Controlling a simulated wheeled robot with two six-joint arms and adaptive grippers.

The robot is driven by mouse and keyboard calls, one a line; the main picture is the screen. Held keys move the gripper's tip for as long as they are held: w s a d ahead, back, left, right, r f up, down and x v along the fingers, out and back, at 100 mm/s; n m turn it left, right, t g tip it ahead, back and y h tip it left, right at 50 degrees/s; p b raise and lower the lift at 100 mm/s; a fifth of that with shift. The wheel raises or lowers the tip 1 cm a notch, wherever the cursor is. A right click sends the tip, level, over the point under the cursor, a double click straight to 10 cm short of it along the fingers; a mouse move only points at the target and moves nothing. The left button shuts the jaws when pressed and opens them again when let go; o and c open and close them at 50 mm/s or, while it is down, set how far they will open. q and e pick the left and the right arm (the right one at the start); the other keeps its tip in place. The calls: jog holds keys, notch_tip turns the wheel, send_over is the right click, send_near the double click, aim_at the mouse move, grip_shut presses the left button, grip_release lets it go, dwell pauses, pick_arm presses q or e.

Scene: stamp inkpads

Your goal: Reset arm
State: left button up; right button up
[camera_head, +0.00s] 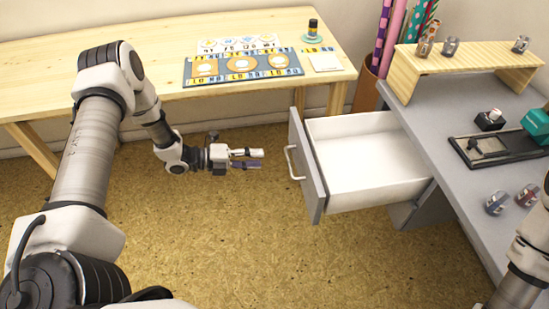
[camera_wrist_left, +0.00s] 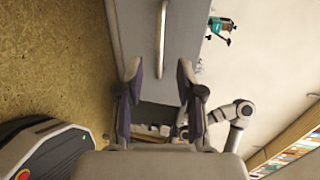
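My left gripper (camera_head: 262,158) is over the open floor, left of the drawer, and points toward the drawer front. In the left wrist view its two fingers (camera_wrist_left: 157,70) are spread apart with nothing between them, so it is open and empty. The open drawer (camera_head: 365,165) is white inside and looks empty. Its front with the handle (camera_head: 292,163) is a short way from the fingertips, and the handle also shows in the wrist view (camera_wrist_left: 161,40). Part of my right arm (camera_head: 520,280) shows at the lower right; its gripper is not visible.
A wooden table (camera_head: 120,55) at the back holds a blue patterned mat (camera_head: 190,75). The grey desk (camera_head: 425,110) at the right holds a black tray (camera_head: 525,145), a teal stamp (camera_head: 537,122), small stamps (camera_head: 497,203) and a wooden riser (camera_head: 465,62). Floor (camera_head: 270,245) below my gripper is clear.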

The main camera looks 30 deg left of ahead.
pick_arm(q)
jog(key=shift+v, duration=0.85)
jog(key=s+d+r+n+g+p, duration=0.25)
jog(key=d+p, duration=0.45)
jog(key=d, duration=0.6)
jog(key=s+d+f+n+g+y+p, duration=0.1)
jog(key=s+d+f+n+y+p, duration=0.15)
jog(key=s+n+y, duration=0.4)
jog(key=s+a+f+n+g+y, duration=0.1)
jog(key=s+a+n+g+y, duration=0.2)
jog(key=s+n, duration=0.6)
jog(key=s+a+f+n+g+y, duration=0.1)
jog(key=s+a+n+g+y, duration=0.2)
jog(key=s+n, duration=0.6)
jog(key=shift+a+n, duration=1.2)
